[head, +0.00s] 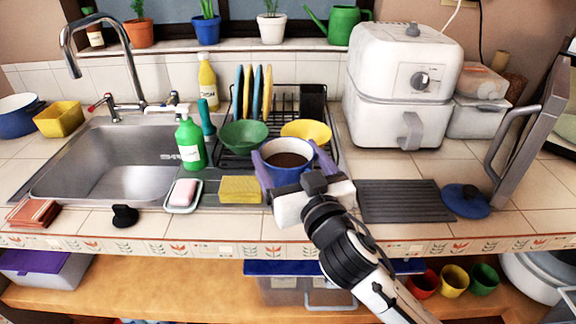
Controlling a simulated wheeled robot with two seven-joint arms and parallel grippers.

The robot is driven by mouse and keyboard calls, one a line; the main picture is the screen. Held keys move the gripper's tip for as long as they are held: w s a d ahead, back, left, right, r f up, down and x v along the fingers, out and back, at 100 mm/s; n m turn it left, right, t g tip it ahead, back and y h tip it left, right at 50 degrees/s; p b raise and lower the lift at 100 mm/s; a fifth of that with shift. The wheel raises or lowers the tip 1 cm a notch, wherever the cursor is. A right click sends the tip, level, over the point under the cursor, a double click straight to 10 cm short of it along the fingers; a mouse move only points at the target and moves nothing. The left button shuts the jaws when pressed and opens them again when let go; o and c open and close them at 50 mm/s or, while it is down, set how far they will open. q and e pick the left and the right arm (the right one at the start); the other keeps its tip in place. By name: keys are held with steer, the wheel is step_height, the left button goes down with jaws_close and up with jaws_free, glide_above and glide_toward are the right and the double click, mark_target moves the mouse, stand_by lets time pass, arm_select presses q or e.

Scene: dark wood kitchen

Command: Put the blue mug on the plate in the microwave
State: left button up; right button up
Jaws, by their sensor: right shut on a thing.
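The blue mug (288,160) is upright, has a light rim and shows dark brown inside. My right gripper (287,167) is shut on it, with purple fingers on either side of it, at the front of the dish rack. I cannot tell whether the mug touches what is beneath it. At the right edge, a grey panel with a handle (532,120) stands upright and looks like an open microwave door. The microwave's inside and the plate in it are not visible. My left gripper is out of view.
A dish rack (285,100) holds upright plates, a green bowl (243,135) and a yellow bowl (306,131). A white air fryer (402,85) stands behind a dark ribbed mat (403,201). A blue lid (466,201) lies by the panel. The sink (105,160) is left.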

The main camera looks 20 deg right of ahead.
steer(key=shift+r, duration=0.95)
steer(key=shift+s+d, duration=0.1)
steer(key=shift+s, duration=0.1)
steer(key=s+d+f, duration=0.3)
steer(key=s+f, duration=0.1)
steer(key=s, duration=0.5)
steer(key=s+d+f+h, duration=0.1)
steer(key=s+d+f, duration=0.2)
steer(key=s, duration=0.6)
steer(key=shift+s+f+m, duration=0.35)
steer(key=shift+f+m, duration=0.05)
steer(key=shift+f, duration=0.35)
steer(key=shift+w, duration=0.1)
